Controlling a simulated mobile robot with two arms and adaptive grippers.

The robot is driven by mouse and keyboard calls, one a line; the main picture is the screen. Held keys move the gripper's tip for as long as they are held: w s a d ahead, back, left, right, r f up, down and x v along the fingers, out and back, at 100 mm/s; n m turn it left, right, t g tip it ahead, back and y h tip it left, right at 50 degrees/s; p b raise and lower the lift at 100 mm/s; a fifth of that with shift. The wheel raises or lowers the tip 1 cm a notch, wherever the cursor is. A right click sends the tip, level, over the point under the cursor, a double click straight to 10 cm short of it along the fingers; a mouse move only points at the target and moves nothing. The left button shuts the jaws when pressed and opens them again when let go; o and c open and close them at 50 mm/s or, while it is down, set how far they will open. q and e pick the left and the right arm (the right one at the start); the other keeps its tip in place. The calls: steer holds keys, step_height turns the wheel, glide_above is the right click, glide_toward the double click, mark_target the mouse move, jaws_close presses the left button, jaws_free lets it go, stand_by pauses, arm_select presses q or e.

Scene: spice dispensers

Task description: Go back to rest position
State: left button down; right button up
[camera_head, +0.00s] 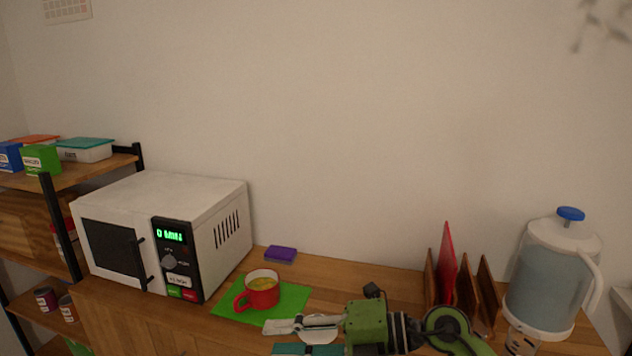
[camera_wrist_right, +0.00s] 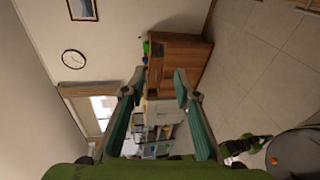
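My right gripper (camera_head: 300,335) reaches in from the right at the bottom of the head view, over the front of the wooden counter. Its fingers point left, close to the green mat (camera_head: 228,304) and the red mug (camera_head: 262,290). In the right wrist view, its two fingers (camera_wrist_right: 156,105) are spread apart with nothing between them, so it is open and empty. The red mug holds something yellow and stands upright on the mat. My left gripper does not show in the head view.
A white microwave (camera_head: 165,190) stands left on the counter (camera_head: 385,283). A purple sponge-like block (camera_head: 280,254) lies behind the mug. A rack with a red board (camera_head: 446,262) and a drink dispenser (camera_head: 548,280) stand right. Shelves (camera_head: 75,178) with boxes are far left.

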step_height(320, 180, up, 8)
steer(key=m+t+y, duration=0.4)
steer(key=t, duration=0.1)
steer(key=w+d+r+m+t+h, duration=0.1)
steer(key=w+d+m+t+h, duration=0.15)
steer(key=d+m+t, duration=0.35)
steer(key=w+d+r+m+t+h, duration=0.1)
steer(key=w+d+m+t+h, duration=0.1)
steer(key=d+m+t+h, duration=0.35)
steer(key=s+d+f+m+g+h, duration=0.2)
steer(key=d+f+m+h, duration=1.2)
steer(key=f, duration=0.4)
steer(key=s+d+f+m+g+y, duration=0.1)
steer(key=s+d+f+m+g, duration=0.15)
steer(key=s+f+g, duration=0.7)
steer(key=s+a+f+g+y, duration=0.1)
steer(key=s+f+g, duration=0.1)
steer(key=s+f, duration=0.5)
steer(key=s+a+f+g+y, duration=0.1)
steer(key=s+a+f+g, duration=0.15)
steer(key=s, duration=0.75)
step_height(320, 180, down, 29)
steer(key=s+d, duration=0.1)
steer(key=s, duration=0.2)
steer(key=s+d+f+g, duration=0.1)
steer(key=s+d+f, duration=0.2)
steer(key=s+f, duration=1.1)
steer(key=shift+s+f+g, duration=0.25)
steer(key=shift+s+g, duration=0.1)
steer(key=shift+s, duration=0.7)
